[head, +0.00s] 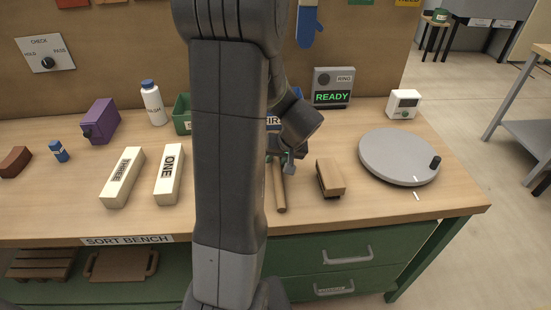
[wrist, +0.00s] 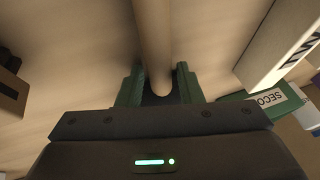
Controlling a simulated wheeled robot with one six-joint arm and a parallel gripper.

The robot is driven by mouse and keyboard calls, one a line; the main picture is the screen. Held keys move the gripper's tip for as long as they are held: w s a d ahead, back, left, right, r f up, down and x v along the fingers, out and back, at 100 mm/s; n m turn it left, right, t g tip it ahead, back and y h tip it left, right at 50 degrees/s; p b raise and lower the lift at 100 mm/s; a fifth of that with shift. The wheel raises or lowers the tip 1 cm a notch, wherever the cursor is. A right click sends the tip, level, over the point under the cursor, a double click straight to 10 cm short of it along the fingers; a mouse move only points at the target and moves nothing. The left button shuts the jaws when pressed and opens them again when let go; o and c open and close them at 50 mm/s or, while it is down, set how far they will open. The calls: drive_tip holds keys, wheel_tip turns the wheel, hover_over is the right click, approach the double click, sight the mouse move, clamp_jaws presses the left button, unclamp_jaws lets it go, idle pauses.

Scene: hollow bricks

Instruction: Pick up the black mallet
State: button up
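The mallet shows as a pale wooden handle (head: 279,188) lying on the bench and pointing toward the front edge. Its far end is hidden by my gripper and arm, and I cannot make out a black head for certain. My gripper (head: 287,160) is over the far end of the handle. In the wrist view the handle (wrist: 152,40) runs down from the top, and its rounded end lies between the two green fingers of my gripper (wrist: 161,88). The fingers stand apart, with a dark gap showing beside the handle; nothing looks clamped.
A wooden brush-like block (head: 330,177) lies right of the handle, and a grey turntable (head: 397,157) farther right. White blocks marked ONE (head: 168,175) and THREE (head: 122,178) lie left. A READY display (head: 332,90) stands behind. A green bin (wrist: 238,105) is close beside my gripper.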

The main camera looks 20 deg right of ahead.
clamp_jaws()
drive_tip(key=shift+r, duration=0.1)
